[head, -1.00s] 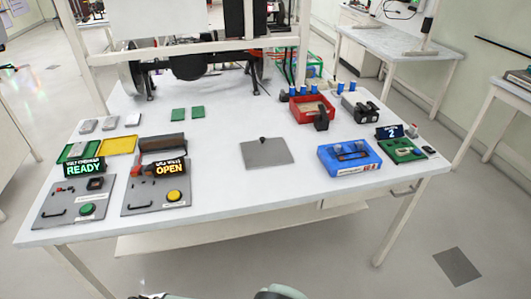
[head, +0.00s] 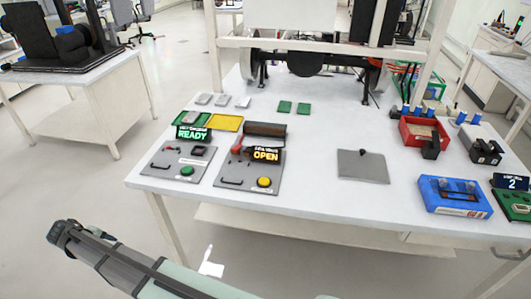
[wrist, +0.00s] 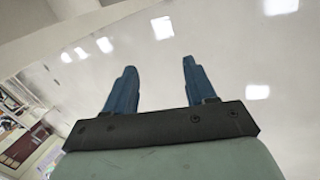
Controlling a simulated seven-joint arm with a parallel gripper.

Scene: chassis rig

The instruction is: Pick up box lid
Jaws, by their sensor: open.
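A flat grey plate with a small black knob, which looks like the box lid (head: 362,168), lies on the white table right of the middle in the head view. Nothing touches it from above. My gripper (wrist: 159,64) shows in the wrist view with its two blue fingers apart and nothing between them. The fingers point up toward ceiling lights, away from the table. In the head view my arm reaches across the lower left, in front of the table and well apart from the lid. The lid does not show in the wrist view.
Two grey panels with READY (head: 191,133) and OPEN (head: 265,155) signs stand left on the table (head: 320,215). A blue tray (head: 455,209) and a red bin (head: 408,140) are right of the lid. A frame stands behind. The tabletop around the lid is clear.

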